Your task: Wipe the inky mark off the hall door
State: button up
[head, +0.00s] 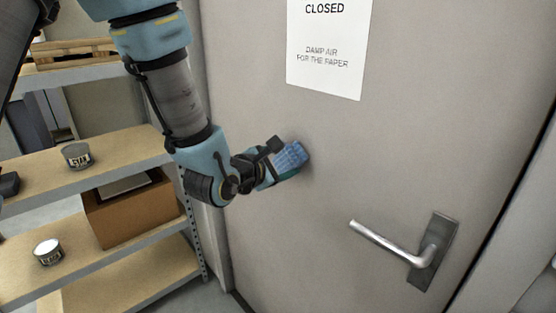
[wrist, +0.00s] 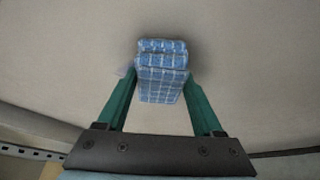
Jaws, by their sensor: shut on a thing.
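The hall door (head: 400,130) is a grey-beige panel filling the right of the head view. My gripper (head: 275,163) is up at the door, left of the handle and below the paper sign. It is shut on a folded blue checked cloth (head: 291,158). In the wrist view the cloth (wrist: 162,72) sits between the two green fingers, its far end at or very near the door surface. A faint dark smudge (head: 306,148) shows on the door beside the cloth. Part of it may be hidden behind the cloth.
A metal door handle (head: 390,240) sticks out at lower right. A white "CLOSED" sign (head: 328,40) hangs above. Shelves (head: 120,151) stand on the left, with a cardboard box (head: 135,210) and cans (head: 77,156). The door around the cloth is bare.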

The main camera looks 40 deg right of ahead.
jog(key=shift+s, duration=0.1)
jog(key=shift+w+d+r, duration=0.15)
jog(key=shift+w, duration=2.15)
jog(key=shift+w+p, duration=0.6)
jog(key=shift+w, duration=1.05)
jog(key=a, duration=0.6)
jog(key=shift+w+p, duration=0.15)
jog(key=shift+p, duration=0.15)
jog(key=shift+a, duration=0.1)
jog(key=shift+w+a, duration=0.1)
jog(key=shift+a, duration=1.3)
jog(key=shift+w, duration=0.1)
